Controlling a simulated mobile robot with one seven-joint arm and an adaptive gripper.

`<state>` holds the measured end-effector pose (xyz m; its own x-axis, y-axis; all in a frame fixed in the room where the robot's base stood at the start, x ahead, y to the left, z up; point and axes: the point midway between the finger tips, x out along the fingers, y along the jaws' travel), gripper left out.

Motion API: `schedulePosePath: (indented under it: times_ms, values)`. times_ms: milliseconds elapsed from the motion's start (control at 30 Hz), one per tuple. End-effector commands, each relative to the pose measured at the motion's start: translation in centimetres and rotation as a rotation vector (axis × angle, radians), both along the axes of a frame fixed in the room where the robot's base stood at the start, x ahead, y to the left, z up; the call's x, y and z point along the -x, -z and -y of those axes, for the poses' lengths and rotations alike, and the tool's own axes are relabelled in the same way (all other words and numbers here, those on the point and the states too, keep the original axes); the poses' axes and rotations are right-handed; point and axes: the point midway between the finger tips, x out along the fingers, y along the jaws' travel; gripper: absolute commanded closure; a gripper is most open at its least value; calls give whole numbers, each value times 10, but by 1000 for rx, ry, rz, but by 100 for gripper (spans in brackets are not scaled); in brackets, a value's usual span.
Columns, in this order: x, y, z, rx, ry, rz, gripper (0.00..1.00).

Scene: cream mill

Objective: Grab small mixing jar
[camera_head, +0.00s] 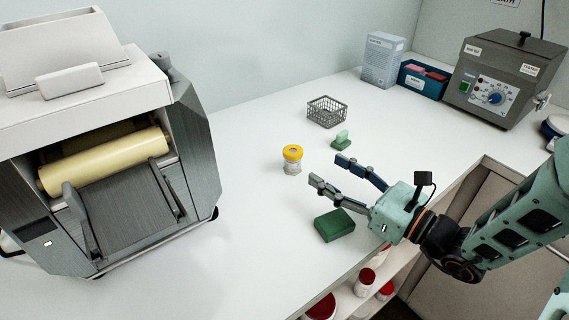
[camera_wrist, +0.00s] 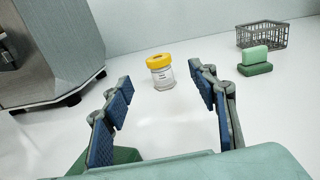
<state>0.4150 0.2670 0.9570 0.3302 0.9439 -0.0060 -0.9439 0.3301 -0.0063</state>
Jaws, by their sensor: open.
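The small mixing jar (camera_head: 292,160) is clear with a yellow lid and a white label. It stands upright on the white counter, left of my gripper's fingertips in the head view. In the wrist view the jar (camera_wrist: 160,72) is beyond the fingertips and lies in the gap between them. My gripper (camera_head: 326,168) is open and empty, with its two fingers spread. Its blue-padded fingers also show in the wrist view (camera_wrist: 160,78). The fingers do not touch the jar.
A green block (camera_head: 334,225) lies beneath my gripper. A small green item (camera_head: 341,140) and a wire basket (camera_head: 327,111) stand behind the jar. A mill with a cream roller (camera_head: 107,160) is at left. A grey control box (camera_head: 503,80) stands at back right. Counter around the jar is clear.

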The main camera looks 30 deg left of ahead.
Motion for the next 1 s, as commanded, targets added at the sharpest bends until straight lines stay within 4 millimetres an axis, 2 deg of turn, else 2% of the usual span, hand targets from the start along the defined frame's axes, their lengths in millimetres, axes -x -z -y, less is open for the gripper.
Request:
schedulePosePath:
  times_ms: [300, 567, 800, 1000]
  values:
    - [-10, 1, -42, -9, -7, -3, 46]
    - [-17, 1, -63, -8, -7, -2, 46]
    - [-29, 1, -97, -8, -6, -2, 46]
    - [-33, 1, -106, -7, -3, -4, 46]
